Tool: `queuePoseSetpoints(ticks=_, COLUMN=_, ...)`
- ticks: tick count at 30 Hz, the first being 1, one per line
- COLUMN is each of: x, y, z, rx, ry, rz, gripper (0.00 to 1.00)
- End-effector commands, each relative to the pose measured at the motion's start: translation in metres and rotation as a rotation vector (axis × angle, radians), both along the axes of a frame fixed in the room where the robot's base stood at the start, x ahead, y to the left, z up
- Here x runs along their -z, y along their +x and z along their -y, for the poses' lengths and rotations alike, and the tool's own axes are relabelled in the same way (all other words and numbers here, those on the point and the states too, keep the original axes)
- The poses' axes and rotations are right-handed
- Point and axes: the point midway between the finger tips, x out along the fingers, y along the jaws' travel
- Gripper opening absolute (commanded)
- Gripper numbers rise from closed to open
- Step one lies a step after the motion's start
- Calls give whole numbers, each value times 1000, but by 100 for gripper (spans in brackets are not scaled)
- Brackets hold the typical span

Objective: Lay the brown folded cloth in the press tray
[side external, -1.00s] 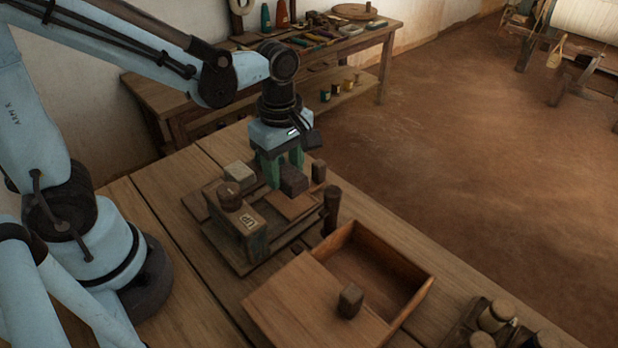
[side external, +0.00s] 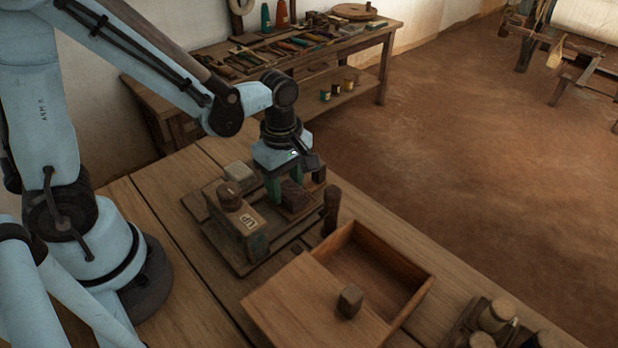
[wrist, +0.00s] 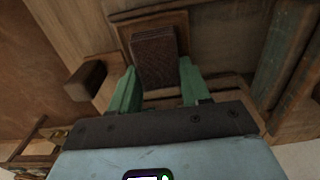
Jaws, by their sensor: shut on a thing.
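The brown folded cloth (side external: 294,195) is a small dark brown, block-like bundle, tilted a little in the side view. My gripper (side external: 283,186) is shut on it with its green fingers. In the wrist view the cloth (wrist: 154,55) lies between the two fingers (wrist: 157,84) and sticks out past their tips. The press tray (wrist: 122,32) is a shallow square wooden tray, directly beneath the cloth. In the side view the tray (side external: 304,212) is mostly hidden by the cloth and fingers. Whether the cloth touches the tray floor cannot be told.
A wooden block marked "UP" (side external: 248,222) with a round knob stands left of the tray. A pale block (side external: 238,172) sits behind it. A dark post (side external: 331,210) stands to the right. A partly open box (side external: 370,270) with a lid knob is in front.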

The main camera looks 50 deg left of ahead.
Motion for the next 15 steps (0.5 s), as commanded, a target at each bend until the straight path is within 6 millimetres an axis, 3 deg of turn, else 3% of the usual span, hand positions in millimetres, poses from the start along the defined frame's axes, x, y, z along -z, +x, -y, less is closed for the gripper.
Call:
queuePoseSetpoints(ticks=1, x=1, y=0, z=0, rx=0, ry=0, rz=0, gripper=50)
queuePoseSetpoints(ticks=6, x=0, y=0, z=0, rx=0, ry=0, rz=0, gripper=72)
queuePoseSetpoints(ticks=15, x=-1, y=0, z=0, rx=0, ry=0, rz=0, gripper=72)
